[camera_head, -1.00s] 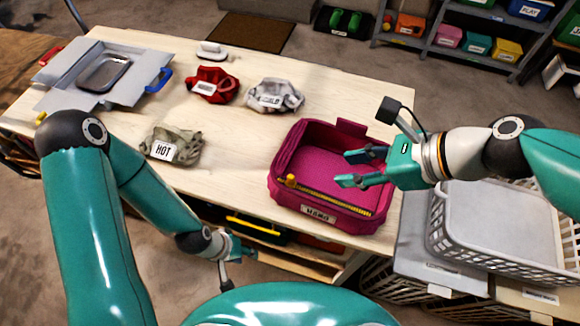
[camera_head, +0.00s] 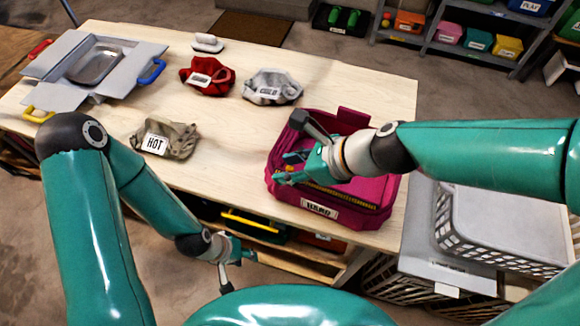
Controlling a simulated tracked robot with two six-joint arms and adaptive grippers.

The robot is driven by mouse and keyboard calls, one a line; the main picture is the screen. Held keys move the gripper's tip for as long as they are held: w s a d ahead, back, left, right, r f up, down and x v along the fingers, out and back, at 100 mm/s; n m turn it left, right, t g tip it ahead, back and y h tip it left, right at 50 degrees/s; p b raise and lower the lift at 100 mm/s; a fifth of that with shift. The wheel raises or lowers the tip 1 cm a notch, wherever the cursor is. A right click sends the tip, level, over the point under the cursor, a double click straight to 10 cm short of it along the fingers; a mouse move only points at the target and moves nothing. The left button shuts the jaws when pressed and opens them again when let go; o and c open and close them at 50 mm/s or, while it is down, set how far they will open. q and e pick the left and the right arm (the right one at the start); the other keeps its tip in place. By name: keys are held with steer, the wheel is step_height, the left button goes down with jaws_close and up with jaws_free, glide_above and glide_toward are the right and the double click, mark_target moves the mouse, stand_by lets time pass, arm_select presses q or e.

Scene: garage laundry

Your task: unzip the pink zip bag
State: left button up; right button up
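The pink zip bag (camera_head: 360,217) sits on the right part of the table, with a label on its front and a yellow zip line along its front top edge. My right gripper (camera_head: 284,168) is over the left front corner of the bag. Its fingers are apart, around or just above the small yellow zip pull, which is mostly hidden; I cannot tell whether they touch it. My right forearm hides much of the bag's top. My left gripper (camera_head: 246,257) hangs low in front of the table's front edge, away from the bag; its fingers are too small to read.
On the table (camera_head: 225,150) lie a bundle labelled HOT (camera_head: 180,142), a red bundle (camera_head: 208,77), a grey bundle (camera_head: 272,88) and a grey open case (camera_head: 60,72). A white basket (camera_head: 470,236) stands right of the table. The table's middle is clear.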

steer(key=shift+c, duration=0.3)
jaws_close()
steer(key=shift+w+a, duration=0.3)
steer(key=shift+a, duration=0.35)
steer(key=shift+w+a, duration=0.25)
steer(key=shift+a, duration=0.35)
steer(key=shift+o, duration=0.3)
jaws_free()
steer(key=shift+d, duration=0.1)
steer(key=shift+r, duration=0.1)
